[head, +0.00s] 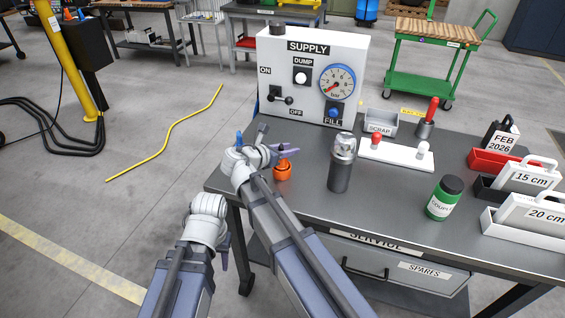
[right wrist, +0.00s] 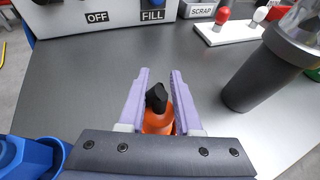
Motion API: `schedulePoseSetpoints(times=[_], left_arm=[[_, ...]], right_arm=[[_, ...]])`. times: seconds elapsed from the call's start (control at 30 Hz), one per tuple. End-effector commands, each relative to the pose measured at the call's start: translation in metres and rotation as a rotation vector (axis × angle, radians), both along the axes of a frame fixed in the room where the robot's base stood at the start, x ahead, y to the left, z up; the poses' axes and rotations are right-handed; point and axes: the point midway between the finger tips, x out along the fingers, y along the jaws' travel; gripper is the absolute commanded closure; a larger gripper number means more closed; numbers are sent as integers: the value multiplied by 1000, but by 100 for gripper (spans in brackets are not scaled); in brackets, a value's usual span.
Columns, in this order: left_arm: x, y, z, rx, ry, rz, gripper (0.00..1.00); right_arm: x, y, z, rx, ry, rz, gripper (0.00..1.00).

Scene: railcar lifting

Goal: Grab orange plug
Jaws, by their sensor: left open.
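The orange plug (head: 282,171) with a black top stands on the left part of the grey bench (head: 300,206). In the right wrist view the plug (right wrist: 158,121) is between the two purple fingers of my right gripper (right wrist: 160,75). The fingers flank it closely, but I cannot tell whether they press on it. In the head view my right gripper (head: 284,149) is at the plug's top, partly hidden by its own wrist. My left gripper (head: 224,254) is open and empty, low beside the bench's left edge, mostly hidden by its arm.
The supply panel (head: 312,75) with a gauge rises behind. A scrap bin (head: 381,121), a white stand (head: 397,153) and a green bottle (head: 444,198) are further right. Bare bench lies in front of the plug.

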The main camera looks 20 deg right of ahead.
Motion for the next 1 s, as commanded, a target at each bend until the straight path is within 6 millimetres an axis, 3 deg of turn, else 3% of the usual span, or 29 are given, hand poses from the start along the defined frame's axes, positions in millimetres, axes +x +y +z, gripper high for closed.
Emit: schedulePoseSetpoints(times=[0.2, 1.0], left_arm=[[0, 0, 0, 0, 0, 0, 55], [0, 0, 4, 0, 0, 0, 55]], right_arm=[[0, 0, -1, 4, 1, 0, 100], [-1, 1, 3, 6, 3, -1, 100]])
